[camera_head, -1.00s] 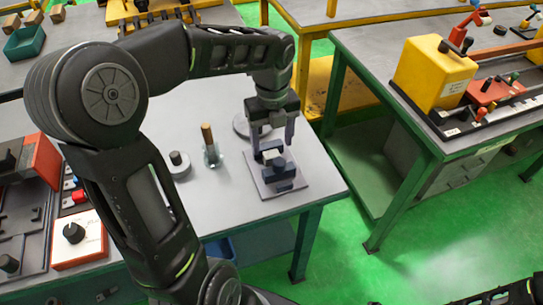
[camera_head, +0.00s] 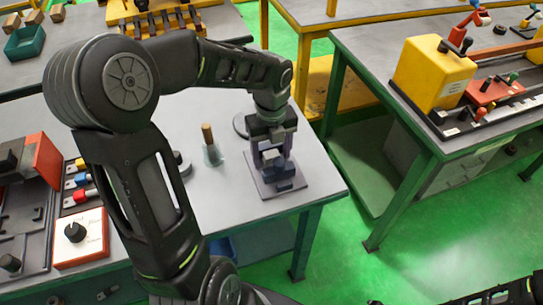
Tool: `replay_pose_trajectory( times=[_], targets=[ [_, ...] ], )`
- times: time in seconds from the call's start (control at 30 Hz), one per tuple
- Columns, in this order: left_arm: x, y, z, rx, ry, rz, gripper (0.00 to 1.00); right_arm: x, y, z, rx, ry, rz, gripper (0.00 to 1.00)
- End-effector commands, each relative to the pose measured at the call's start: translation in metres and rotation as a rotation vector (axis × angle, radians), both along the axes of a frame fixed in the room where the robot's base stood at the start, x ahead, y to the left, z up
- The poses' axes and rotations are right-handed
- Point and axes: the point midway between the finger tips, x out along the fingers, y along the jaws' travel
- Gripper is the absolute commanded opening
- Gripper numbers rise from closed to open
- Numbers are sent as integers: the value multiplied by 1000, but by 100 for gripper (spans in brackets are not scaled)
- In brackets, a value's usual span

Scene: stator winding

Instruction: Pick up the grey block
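The grey block (camera_head: 272,154) sits on top of a dark blue-grey fixture (camera_head: 284,178), which stands on a flat square plate near the right front corner of the grey table. My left gripper (camera_head: 272,158) points down over the fixture, with its two fingers on either side of the block. A gap seems to show between the fingers and the block, so the gripper looks open. Whether a finger touches the block is too small to tell.
A wooden peg on a base (camera_head: 208,143) stands left of the fixture. A round grey part (camera_head: 181,165) is partly hidden behind my arm. A grey disc (camera_head: 240,125) lies behind the gripper. A red-and-white control box (camera_head: 80,238) is at the left. Another table stands across a green floor gap.

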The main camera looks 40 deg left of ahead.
Motion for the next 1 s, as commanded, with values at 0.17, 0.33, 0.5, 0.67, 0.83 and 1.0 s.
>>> replay_pose_trajectory(
  times=[0.17, 0.33, 0.5, 0.67, 0.83, 1.0],
  targets=[
    [0, 0, 0, 0, 0, 0, 49, 0, 0, 0, 0, 0, 0, 49],
    [0, 0, 0, 0, 0, 0, 35, 0, 0, 0, 0, 0, 0, 49],
    [0, 0, 0, 0, 0, 0, 21, 0, 0, 0, 0, 0, 0, 49],
    [0, 0, 0, 0, 0, 0, 8, 0, 0, 0, 0, 0, 0, 49],
    [0, 0, 0, 0, 0, 0, 0, 0, 0, 0, 0, 0, 0, 49],
    [0, 0, 0, 0, 0, 0, 0, 0, 0, 0, 0, 0, 0, 49]
  ],
)
